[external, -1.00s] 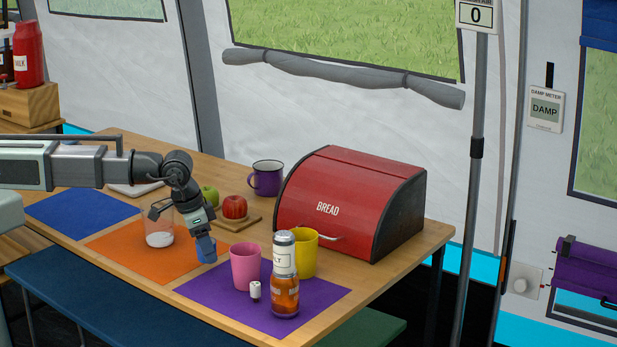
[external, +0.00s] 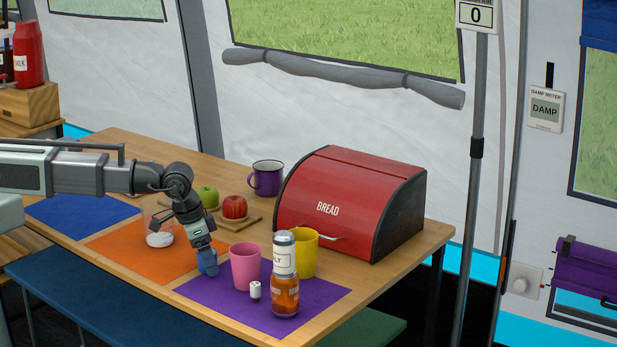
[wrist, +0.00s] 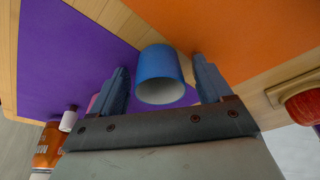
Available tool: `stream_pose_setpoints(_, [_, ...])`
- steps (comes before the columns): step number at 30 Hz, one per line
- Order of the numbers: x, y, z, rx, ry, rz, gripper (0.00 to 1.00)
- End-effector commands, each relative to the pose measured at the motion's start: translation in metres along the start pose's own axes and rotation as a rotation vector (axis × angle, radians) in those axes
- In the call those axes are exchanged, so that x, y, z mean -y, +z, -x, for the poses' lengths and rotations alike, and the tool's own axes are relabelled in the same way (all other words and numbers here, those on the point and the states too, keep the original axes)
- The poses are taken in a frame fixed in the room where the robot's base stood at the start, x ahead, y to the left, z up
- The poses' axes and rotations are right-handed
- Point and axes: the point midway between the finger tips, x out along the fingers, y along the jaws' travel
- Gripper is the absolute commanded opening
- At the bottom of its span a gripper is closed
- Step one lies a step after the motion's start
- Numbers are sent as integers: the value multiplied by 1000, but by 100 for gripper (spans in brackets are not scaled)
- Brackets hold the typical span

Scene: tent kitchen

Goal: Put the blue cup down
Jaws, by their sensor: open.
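The blue cup (wrist: 160,65) is between the two fingers of my open gripper (wrist: 161,80) in the wrist view. A narrow gap shows at each side of the cup. The cup is at the purple mat's edge beside the bare wood strip, its open rim facing the camera. In the external view, my gripper (external: 208,267) points down at the left end of the purple mat (external: 312,294), and its finger hides much of the cup (external: 206,258). Whether the cup's base fully touches the table is hidden.
A pink cup (external: 245,266) stands close to the right of my gripper. A yellow cup (external: 305,251), a salt shaker (external: 284,252) above an orange jar (external: 285,297), and a small white item (external: 255,290) are nearby. A glass (external: 158,232) stands on the orange mat (external: 120,241).

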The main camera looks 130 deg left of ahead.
Motion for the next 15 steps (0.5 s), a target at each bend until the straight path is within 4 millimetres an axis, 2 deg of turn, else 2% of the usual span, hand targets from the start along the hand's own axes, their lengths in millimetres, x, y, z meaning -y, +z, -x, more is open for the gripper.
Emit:
stream_pose_setpoints(8, [0, -1, 6, -1, 0, 0, 79])
stream_pose_setpoints(15, [0, 0, 36, -3, 1, 0, 79])
